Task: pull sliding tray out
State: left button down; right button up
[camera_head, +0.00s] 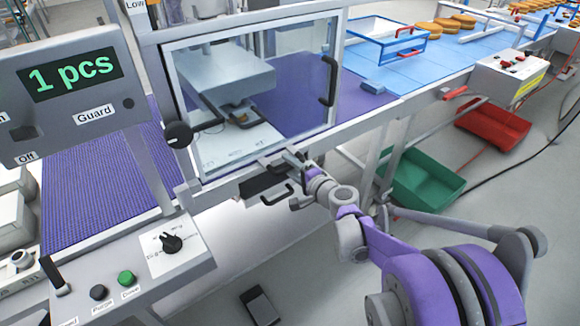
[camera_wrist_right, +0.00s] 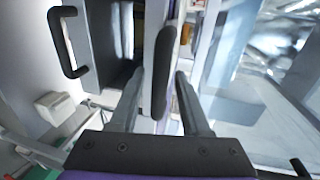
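My right gripper (camera_head: 292,170) reaches the front of the machine, just below the clear guard window. In the right wrist view its two fingers (camera_wrist_right: 158,88) are apart, one on each side of a black handle bar (camera_wrist_right: 162,75). The bar lies nearer the right-hand finger; contact cannot be told. A pale plate (camera_head: 232,148), perhaps the sliding tray, shows behind the guard window. A dark box with its own black handle (camera_head: 277,196) sits just below the gripper; that handle also shows in the wrist view (camera_wrist_right: 68,42). My left gripper is out of view.
The guard door (camera_head: 255,85) is down, with a black handle (camera_head: 329,80) at its right. A control panel (camera_head: 130,270) stands at front left. Green (camera_head: 422,178) and red (camera_head: 492,124) crates stand on the floor at right. Floor before the machine looks mostly clear.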

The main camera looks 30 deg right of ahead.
grip_shut()
dwell(1.2)
